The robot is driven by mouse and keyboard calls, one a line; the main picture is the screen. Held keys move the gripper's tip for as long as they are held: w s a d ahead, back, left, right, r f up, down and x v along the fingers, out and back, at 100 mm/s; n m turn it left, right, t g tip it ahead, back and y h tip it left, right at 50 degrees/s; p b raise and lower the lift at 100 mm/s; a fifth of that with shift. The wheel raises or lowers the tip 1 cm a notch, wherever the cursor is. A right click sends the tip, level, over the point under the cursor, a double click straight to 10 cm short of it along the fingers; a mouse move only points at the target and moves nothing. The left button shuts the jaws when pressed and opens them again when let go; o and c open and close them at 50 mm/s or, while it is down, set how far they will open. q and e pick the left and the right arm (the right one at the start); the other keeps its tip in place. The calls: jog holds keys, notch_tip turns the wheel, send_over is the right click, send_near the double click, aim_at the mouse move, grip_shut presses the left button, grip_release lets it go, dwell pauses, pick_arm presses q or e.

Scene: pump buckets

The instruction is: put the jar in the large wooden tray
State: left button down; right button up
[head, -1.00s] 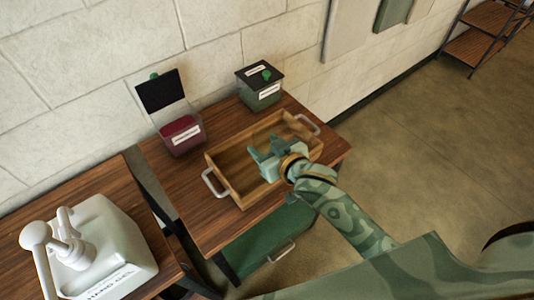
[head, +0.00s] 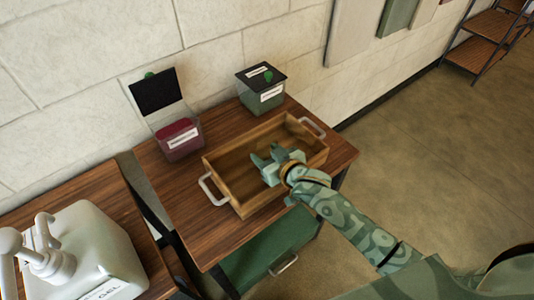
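The large wooden tray (head: 228,194), with a metal handle at each end, sits on the brown table. My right gripper (head: 267,157) reaches in from the right and is over the inside of the tray. Its two fingers look spread apart, with nothing visible between them. I cannot make out a jar; part of the tray's floor is hidden behind the gripper. My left gripper is not in view.
A clear bin with red contents (head: 179,139) and a raised black lid stands behind the tray. A closed dark-lidded bin (head: 261,90) stands at the back right. A white pump dispenser (head: 88,247) is on the nearer left table. A green drawer (head: 265,255) is below.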

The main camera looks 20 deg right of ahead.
jog(key=o, duration=1.2)
jog(key=shift+f, duration=0.1)
jog(key=shift+s+r, duration=0.25)
jog(key=p+v, duration=0.4)
jog(key=v, duration=0.7)
jog(key=shift+s+d, duration=0.2)
